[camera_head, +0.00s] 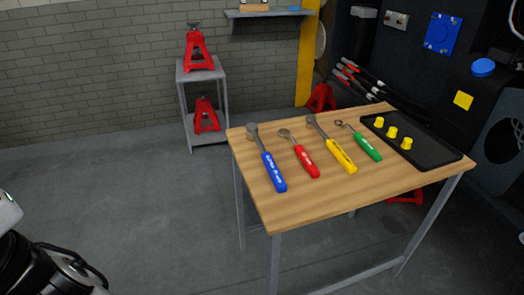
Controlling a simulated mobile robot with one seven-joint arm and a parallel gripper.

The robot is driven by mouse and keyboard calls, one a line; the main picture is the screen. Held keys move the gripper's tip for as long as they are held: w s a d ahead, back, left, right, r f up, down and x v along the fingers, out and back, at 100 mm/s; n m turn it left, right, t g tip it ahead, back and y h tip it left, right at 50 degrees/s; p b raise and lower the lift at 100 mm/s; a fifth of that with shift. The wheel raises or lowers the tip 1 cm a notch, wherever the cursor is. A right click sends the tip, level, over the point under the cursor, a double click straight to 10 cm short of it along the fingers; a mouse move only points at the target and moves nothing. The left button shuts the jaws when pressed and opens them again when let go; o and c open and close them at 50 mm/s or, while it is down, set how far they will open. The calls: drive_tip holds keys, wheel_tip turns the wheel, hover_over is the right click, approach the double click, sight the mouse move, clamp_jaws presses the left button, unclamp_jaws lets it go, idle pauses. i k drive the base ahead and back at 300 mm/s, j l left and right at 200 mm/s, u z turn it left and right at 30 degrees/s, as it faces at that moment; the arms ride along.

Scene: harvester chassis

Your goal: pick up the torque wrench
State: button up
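Four wrench-like tools lie side by side on a wooden table (300,198), metal heads toward the back. The leftmost has a blue handle (273,173), the second a shorter red handle (306,162), the third a long yellow handle (341,157) and the fourth a green handle (368,147). Labels on the handles are too small to read, so I cannot tell for certain which is the torque wrench. Part of my arm shows at the lower left, apart from the table. My gripper is not in view.
A black tray (432,150) with three yellow pieces (391,132) sits on the table's right side. A grey stand (202,76) with red jacks (197,50) is behind left. Dark machinery stands at the right. The floor left of the table is clear.

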sight(251, 129)
drive_tip(key=z, duration=2.5)
drive_tip(key=u, duration=2.5)
drive_tip(key=i+u, duration=0.2)
drive_tip(key=i, duration=0.15)
drive_tip(key=i+l+u, duration=0.25)
drive_tip(key=i, duration=0.15)
drive_tip(key=j, duration=0.1)
